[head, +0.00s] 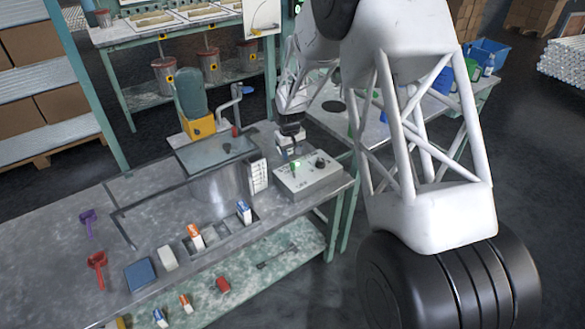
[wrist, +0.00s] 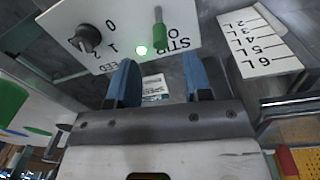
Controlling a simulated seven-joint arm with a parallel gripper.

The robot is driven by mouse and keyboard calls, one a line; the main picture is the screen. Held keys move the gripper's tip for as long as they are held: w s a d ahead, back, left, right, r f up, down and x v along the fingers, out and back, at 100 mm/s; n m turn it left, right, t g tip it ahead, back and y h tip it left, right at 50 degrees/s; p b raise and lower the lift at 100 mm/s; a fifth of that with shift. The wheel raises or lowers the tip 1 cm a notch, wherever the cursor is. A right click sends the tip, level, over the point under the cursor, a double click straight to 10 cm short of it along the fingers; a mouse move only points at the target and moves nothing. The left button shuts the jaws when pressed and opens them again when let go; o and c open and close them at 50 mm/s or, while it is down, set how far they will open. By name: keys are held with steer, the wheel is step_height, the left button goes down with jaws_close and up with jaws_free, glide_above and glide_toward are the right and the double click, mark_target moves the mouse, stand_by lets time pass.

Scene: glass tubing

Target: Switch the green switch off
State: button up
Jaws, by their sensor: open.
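The green switch (wrist: 159,33) is a small green lever on a white control panel (wrist: 188,12), labelled STIR with a partly visible letter O. A green lamp (wrist: 142,50) glows beside it. In the wrist view, my gripper (wrist: 158,62) has its two blue fingers apart with nothing between them, and the lever appears just beyond the gap. I cannot tell whether either finger touches it. In the head view, my gripper (head: 291,141) is above the back left of the control box (head: 310,181), where the green glow (head: 296,164) shows. The lever's position is hard to judge there.
A black knob (wrist: 88,38) marked 0, 1, 2 sits on the same panel. A white scale card (wrist: 257,41) and a metal tank (head: 222,186) stand beside the box. Small boxes (head: 195,236) and tools (head: 96,268) lie left on the bench.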

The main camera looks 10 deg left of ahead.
mark_target(292, 163)
steer(key=shift+w+d+f, duration=0.1)
steer(key=shift+f, duration=1.8)
steer(key=shift+w+d+f, duration=0.1)
steer(key=shift+f, duration=1.8)
steer(key=shift+c, duration=0.3)
jaws_close()
